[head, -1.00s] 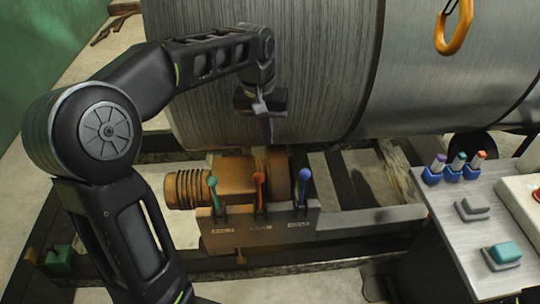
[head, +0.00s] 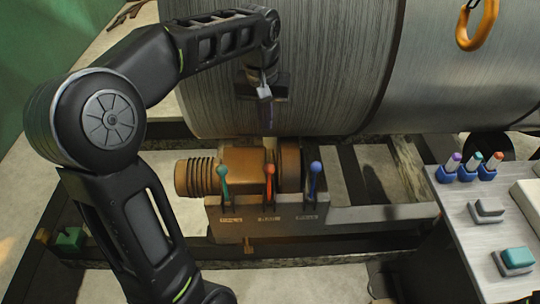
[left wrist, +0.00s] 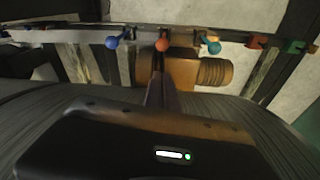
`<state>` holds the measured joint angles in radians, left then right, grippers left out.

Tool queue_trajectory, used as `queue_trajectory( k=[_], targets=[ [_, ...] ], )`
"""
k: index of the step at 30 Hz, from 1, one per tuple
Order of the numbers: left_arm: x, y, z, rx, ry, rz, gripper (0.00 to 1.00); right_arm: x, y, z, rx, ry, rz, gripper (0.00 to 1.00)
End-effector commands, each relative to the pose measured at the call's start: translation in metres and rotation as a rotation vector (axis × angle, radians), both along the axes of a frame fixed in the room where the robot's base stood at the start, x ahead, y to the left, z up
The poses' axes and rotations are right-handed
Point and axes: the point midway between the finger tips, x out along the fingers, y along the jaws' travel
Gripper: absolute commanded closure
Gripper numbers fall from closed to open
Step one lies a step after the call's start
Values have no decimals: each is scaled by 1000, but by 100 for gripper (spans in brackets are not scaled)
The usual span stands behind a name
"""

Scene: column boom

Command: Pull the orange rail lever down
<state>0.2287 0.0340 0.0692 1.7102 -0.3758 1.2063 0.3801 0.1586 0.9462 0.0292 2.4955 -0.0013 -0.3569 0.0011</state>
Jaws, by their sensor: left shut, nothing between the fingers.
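The orange lever (head: 270,182) stands upright in the middle of a three-lever panel, between a teal lever (head: 223,180) and a blue lever (head: 315,180). My left gripper (head: 268,129) hangs in front of the big drum, above the orange lever in the head view, with its thin fingers shut and empty. In the left wrist view the fingers (left wrist: 160,83) point toward the orange knob (left wrist: 162,44), with a visible gap between. The blue knob (left wrist: 112,42) is to the left and the teal knob (left wrist: 213,47) to the right. My right gripper is out of view.
A large ribbed metal drum (head: 330,70) fills the space behind the gripper. A brown motor-like cylinder (head: 240,160) lies behind the levers. A grey console (head: 460,215) with coloured pegs and buttons stands at the right. An orange hook (head: 478,25) hangs at upper right.

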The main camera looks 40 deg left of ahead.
Motion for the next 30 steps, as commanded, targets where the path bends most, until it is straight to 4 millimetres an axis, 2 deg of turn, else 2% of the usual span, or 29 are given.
queue_trajectory(
  k=[1, 12, 18, 24, 30],
  targets=[
    [0, 0, -12, -1, 5, 0, 100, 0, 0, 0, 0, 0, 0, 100],
    [12, 3, -92, -1, 5, 0, 100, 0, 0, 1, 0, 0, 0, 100],
    [18, 4, -129, -1, 3, 0, 100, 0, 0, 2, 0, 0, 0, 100],
    [21, 4, -148, 0, 1, 0, 100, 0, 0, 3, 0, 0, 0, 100],
    [22, 4, -151, 0, 0, 0, 100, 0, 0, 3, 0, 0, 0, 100]
  ],
)
